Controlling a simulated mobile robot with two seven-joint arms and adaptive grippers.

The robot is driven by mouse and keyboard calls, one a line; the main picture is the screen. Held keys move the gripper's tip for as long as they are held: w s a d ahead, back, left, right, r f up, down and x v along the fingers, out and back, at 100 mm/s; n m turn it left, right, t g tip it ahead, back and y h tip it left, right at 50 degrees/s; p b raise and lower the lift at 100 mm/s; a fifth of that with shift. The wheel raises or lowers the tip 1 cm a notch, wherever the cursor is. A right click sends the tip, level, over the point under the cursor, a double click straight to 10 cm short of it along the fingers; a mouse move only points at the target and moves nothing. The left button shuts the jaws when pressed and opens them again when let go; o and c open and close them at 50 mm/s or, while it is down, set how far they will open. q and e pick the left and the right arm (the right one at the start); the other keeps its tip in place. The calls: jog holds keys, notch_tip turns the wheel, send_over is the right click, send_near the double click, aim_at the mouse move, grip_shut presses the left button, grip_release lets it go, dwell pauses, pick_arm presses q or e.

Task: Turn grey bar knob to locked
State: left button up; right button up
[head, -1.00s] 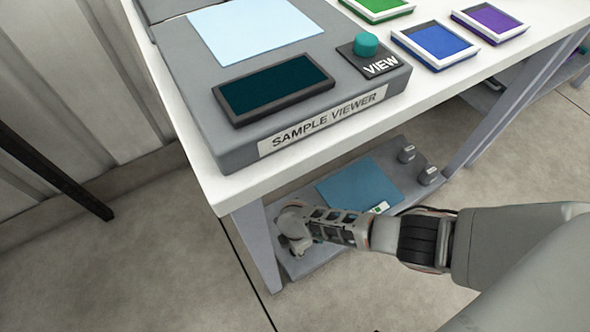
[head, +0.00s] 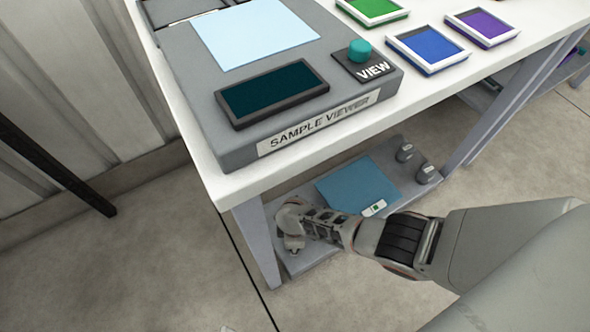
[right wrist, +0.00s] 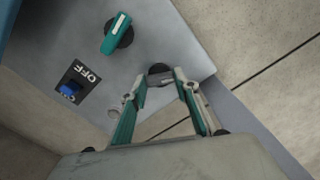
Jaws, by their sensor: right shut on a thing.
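The grey bar knob (right wrist: 159,71) shows in the right wrist view as a dark round base with a grey bar, at the corner of a grey panel. My right gripper (right wrist: 160,80) is shut on it, with one fingertip on each side of the bar. The fingers partly hide the knob, so I cannot read its pointer or any locked mark. In the head view my right gripper (head: 291,243) is low at the near left end of the panel under the table, and hides the knob there. My left gripper is in neither view.
A teal knob (right wrist: 117,33) and a blue switch (right wrist: 70,89) marked OFF are on the same panel. Two grey knobs (head: 405,152) (head: 425,174) stand at its far end. The white tabletop (head: 212,190) overhangs the panel, with a table leg (head: 258,240) close by my gripper.

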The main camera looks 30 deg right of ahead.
jog(key=m, duration=0.6)
jog(key=shift+a+m+p, duration=0.1)
jog(key=shift+m+p, duration=0.2)
jog(key=m, duration=0.5)
jog(key=shift+m, duration=0.4)
jog(key=o, duration=1.1)
jog(key=shift+r, duration=0.15)
